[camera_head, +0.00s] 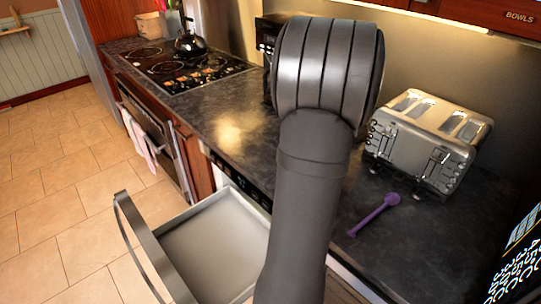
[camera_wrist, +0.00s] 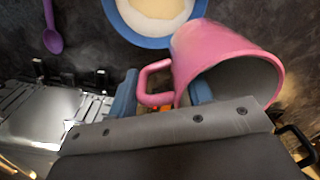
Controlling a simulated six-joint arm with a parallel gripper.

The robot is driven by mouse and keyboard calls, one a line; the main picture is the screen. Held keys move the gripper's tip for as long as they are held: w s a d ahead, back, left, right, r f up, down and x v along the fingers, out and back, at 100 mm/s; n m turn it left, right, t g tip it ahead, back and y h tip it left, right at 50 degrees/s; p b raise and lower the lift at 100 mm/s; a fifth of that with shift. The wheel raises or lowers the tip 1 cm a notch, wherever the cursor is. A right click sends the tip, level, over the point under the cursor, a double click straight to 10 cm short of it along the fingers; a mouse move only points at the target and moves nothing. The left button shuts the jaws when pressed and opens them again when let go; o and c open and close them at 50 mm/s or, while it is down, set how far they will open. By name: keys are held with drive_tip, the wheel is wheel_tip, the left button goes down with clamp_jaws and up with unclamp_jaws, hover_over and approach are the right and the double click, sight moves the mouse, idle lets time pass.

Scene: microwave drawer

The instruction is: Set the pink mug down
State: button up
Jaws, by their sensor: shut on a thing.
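The pink mug (camera_wrist: 215,45) is in the wrist view, with its open mouth toward the lower right of the picture. Its handle lies between the blue fingers of my gripper (camera_wrist: 160,92), which is shut on it. I cannot tell whether the mug's base touches anything. In the head view my arm hides the mug and the gripper.
A blue-rimmed dish (camera_wrist: 122,27) with pale contents is beside the mug. A purple spoon (camera_head: 375,214) lies on the dark counter (camera_head: 215,108) near a silver toaster (camera_head: 430,140). An open, empty-looking drawer (camera_head: 212,245) juts out below. A kettle (camera_head: 190,42) stands on the stove.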

drive_tip(key=a+m, duration=0.1)
drive_tip(key=m, duration=0.1)
drive_tip(key=s+a+m, duration=0.1)
drive_tip(key=a+m, duration=0.1)
drive_tip(key=m, duration=0.1)
drive_tip(key=shift+f+t, duration=0.1)
drive_tip(key=shift+t, duration=0.2)
drive_tip(key=shift+a+f, duration=0.1)
drive_tip(key=shift+a, duration=0.1)
drive_tip(key=w+a+f, duration=0.2)
drive_tip(key=a, duration=0.1)
drive_tip(key=w+a+f, duration=0.1)
drive_tip(key=a+f, duration=0.1)
drive_tip(key=a, duration=0.1)
drive_tip(key=w+a+f, duration=0.2)
drive_tip(key=a, duration=0.1)
drive_tip(key=shift+w+a+f, duration=0.35)
drive_tip(key=shift+f, duration=2.1)
drive_tip(key=shift+f, duration=0.15)
drive_tip(key=o, duration=1.5)
